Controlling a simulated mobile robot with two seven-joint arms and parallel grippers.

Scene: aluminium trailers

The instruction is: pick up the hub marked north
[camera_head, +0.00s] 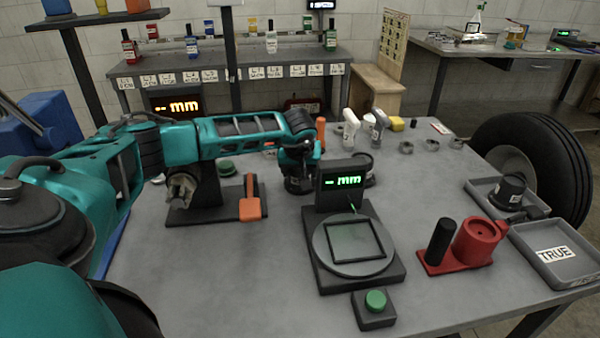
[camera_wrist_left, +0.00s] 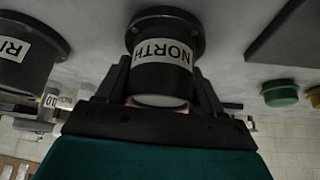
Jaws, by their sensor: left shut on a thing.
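The hub marked north (camera_wrist_left: 165,50) is a dark flanged cylinder with a white NORTH label, in the middle of the left wrist view. In the head view this hub (camera_head: 298,186) shows as a dark shape below my left gripper (camera_head: 300,165), behind and left of the green-lit gauge. In the left wrist view my left gripper (camera_wrist_left: 162,92) has a finger on each side of the hub and is shut on it. The hub is upright, at or very near the table top; I cannot tell whether its flange touches.
Another dark hub, its label partly cut off as "RI" (camera_wrist_left: 28,50), stands close beside. The green-lit gauge (camera_head: 345,180) and its round plate stand in front. A red fixture (camera_head: 475,240), a tray marked TRUE (camera_head: 560,262) and a tray with a hub (camera_head: 511,190) are right.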

